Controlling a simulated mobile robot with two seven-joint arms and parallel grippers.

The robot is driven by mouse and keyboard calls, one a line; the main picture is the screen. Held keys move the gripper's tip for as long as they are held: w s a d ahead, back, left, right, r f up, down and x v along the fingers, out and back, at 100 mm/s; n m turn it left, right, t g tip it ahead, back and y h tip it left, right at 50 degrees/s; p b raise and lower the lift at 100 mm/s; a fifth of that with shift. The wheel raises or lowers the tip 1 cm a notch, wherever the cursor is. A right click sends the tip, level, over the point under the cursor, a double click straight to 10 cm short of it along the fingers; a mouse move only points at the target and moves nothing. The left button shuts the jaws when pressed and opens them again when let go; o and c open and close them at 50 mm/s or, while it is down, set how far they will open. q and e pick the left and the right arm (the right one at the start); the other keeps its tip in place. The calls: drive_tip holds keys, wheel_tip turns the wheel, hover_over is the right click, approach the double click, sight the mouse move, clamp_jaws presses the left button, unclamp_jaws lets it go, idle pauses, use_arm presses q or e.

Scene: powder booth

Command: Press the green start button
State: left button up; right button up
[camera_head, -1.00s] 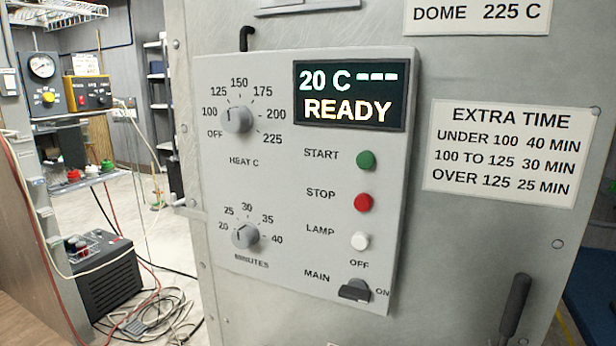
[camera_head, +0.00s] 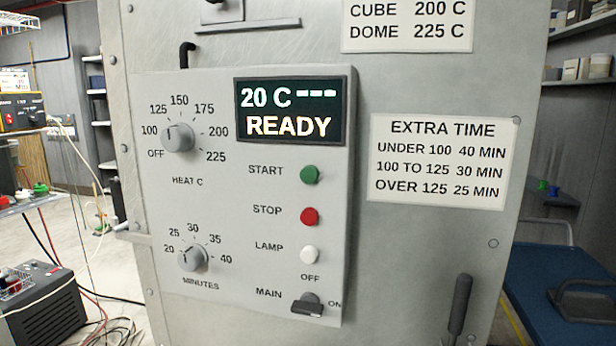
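The green start button (camera_head: 309,175) is on the right side of the grey control panel (camera_head: 220,284), beside the label START. The red stop button (camera_head: 309,216) and the white lamp button (camera_head: 309,255) sit below it. The display (camera_head: 291,111) above reads 20 C, three dashes and READY. The heat knob (camera_head: 179,138) points up and left, near the 100 mark. The minutes knob (camera_head: 193,258) points up and left, between 20 and 25. The black main switch (camera_head: 308,303) is at the bottom. Neither of my grippers is in view.
The panel is on a metal cabinet (camera_head: 430,255) with an extra time sign (camera_head: 438,161) to the right. A dark handle (camera_head: 459,308) sticks out at the lower right. A blue cart (camera_head: 560,290) stands on the right. A dark box (camera_head: 42,308) and cables are on the left.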

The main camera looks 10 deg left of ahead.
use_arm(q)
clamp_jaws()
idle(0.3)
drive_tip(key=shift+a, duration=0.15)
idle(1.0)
